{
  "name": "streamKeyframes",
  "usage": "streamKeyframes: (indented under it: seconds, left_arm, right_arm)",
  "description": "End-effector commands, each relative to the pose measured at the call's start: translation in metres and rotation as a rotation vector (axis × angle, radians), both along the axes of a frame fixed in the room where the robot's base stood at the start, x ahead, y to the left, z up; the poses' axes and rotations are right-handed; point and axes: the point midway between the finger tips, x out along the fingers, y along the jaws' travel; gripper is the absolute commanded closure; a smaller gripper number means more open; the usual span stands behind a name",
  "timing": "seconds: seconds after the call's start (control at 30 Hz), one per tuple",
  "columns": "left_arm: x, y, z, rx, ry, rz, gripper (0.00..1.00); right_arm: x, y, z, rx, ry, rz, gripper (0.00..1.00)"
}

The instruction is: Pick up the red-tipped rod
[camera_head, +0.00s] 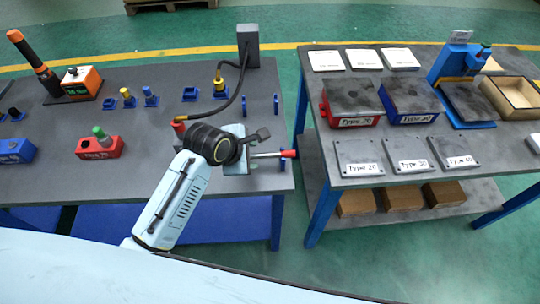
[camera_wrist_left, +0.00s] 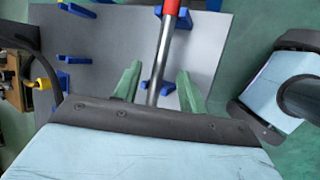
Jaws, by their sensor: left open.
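The red-tipped rod shows its red end (camera_head: 290,153) and part of its grey shaft just right of my left gripper (camera_head: 250,155). In the left wrist view the rod (camera_wrist_left: 164,50) runs up the picture, with its red tip at the top edge. Blue supports (camera_wrist_left: 160,84) show along it. My left gripper (camera_wrist_left: 157,74) is open, with its two green fingers on either side of the shaft. The rod lies between them in this view; I cannot tell whether they touch it. In the head view my wrist hides the rod's other end. My right gripper is not in view.
The left grey table (camera_head: 210,85) holds a red block (camera_head: 100,148), a dark post (camera_head: 248,45) with a hose, and small blue holders (camera_head: 190,94). The right table (camera_head: 400,165) carries labelled plates and an open wooden box (camera_head: 512,96). A gap separates the tables.

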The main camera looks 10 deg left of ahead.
Motion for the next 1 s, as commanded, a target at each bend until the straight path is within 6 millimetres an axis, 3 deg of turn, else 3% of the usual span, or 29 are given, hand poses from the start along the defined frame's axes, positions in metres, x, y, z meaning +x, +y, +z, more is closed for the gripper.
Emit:
streamKeyframes:
  seconds: [0.17,0.43,0.77,1.0]
  left_arm:
    - [0.011,-0.005,-0.018,0.001,0.000,-0.001,0.58]
    - [0.012,-0.006,-0.019,-0.001,-0.001,0.000,0.58]
    - [0.012,-0.006,-0.019,0.000,-0.001,0.000,1.00]
    - [0.013,-0.006,-0.018,-0.001,-0.003,0.000,1.00]
  right_arm:
    - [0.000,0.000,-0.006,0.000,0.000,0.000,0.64]
    - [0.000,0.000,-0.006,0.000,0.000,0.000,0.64]
    - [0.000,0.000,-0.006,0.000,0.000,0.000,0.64]
    - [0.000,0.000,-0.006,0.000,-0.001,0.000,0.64]
